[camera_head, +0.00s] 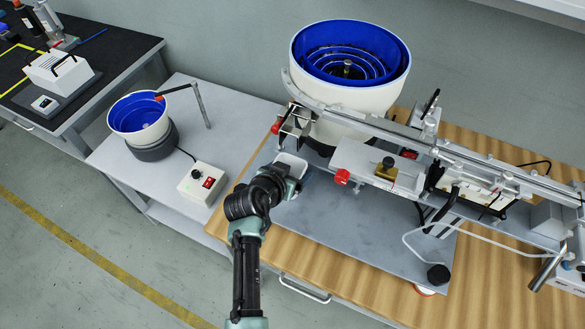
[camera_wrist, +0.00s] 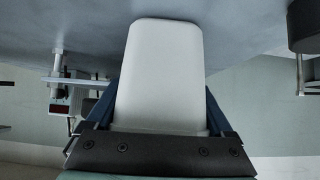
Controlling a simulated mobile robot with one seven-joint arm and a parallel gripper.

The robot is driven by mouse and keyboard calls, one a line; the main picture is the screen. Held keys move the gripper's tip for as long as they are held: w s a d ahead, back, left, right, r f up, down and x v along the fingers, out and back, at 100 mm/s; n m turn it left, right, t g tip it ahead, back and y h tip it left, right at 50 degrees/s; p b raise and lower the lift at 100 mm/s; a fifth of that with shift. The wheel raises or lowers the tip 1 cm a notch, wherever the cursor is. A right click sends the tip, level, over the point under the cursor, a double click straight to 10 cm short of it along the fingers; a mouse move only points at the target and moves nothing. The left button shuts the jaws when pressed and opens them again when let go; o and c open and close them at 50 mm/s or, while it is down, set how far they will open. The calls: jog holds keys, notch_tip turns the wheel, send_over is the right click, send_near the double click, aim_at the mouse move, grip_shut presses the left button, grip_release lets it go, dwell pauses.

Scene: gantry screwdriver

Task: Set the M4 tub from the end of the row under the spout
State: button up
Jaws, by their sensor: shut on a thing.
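My gripper (camera_head: 288,182) is shut on a white tub (camera_head: 291,163) with rounded corners, at the left end of the grey plate on the wooden bench. The tub fills the middle of the wrist view (camera_wrist: 160,70), with a jaw at each side. The arm and gripper hide part of the tub in the head view, and I cannot tell whether it touches the plate. It is just in front of the large blue-lined bowl feeder (camera_head: 315,103). I cannot tell which part is the spout. No row of tubs and no M4 label shows.
The linear rail (camera_head: 470,160) and a block with a red knob (camera_head: 342,176) stand right of the gripper. A smaller blue bowl feeder (camera_head: 140,116) and its control box (camera_head: 203,183) are on the grey table at left.

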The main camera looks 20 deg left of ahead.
jog(key=o, duration=1.2)
jog(key=shift+r, duration=0.1)
jog(key=p+v, duration=0.1)
jog(key=v, duration=1.1)
